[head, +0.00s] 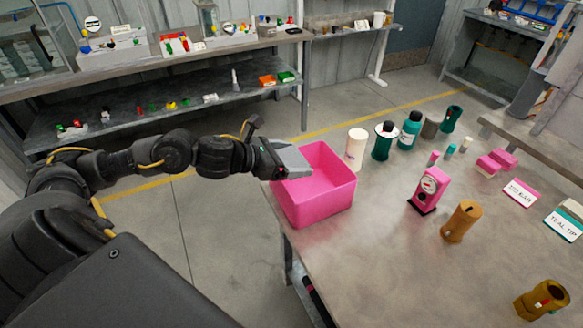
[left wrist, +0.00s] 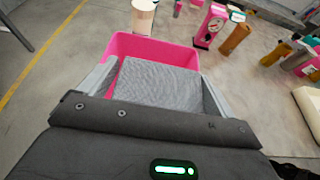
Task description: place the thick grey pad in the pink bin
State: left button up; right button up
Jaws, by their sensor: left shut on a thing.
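The pink bin (head: 322,197) stands at the near left corner of the table, open at the top. My left gripper (head: 296,160) reaches over the bin's left rim from the left. In the left wrist view the thick grey pad (left wrist: 160,82) lies between the two fingers of my left gripper (left wrist: 155,90), which is shut on it. The pad is above the near part of the pink bin (left wrist: 184,56) and hides part of its inside. In the head view the pad is hard to tell apart from the grey fingers. My right gripper is in neither view.
A cream cylinder (head: 356,148) stands just behind the bin, with green and teal containers beyond. A pink gauge (head: 429,190) and a brown cylinder (head: 461,221) stand to the right. Pink blocks and label cards lie farther right. The front middle of the table (head: 400,270) is clear.

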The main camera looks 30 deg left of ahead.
pick_arm(q)
jog(key=shift+w+a+f, duration=0.1)
jog(key=shift+w+f, duration=0.1)
jog(key=shift+f, duration=0.15)
notch_tip(320, 180, down, 3)
jog(key=shift+f+p, duration=0.1)
jog(key=shift+p, duration=0.3)
jog(key=shift+f+b, duration=0.5)
jog(key=shift+b, duration=0.3)
jog(key=shift+f, duration=0.1)
jog(key=o, duration=0.7)
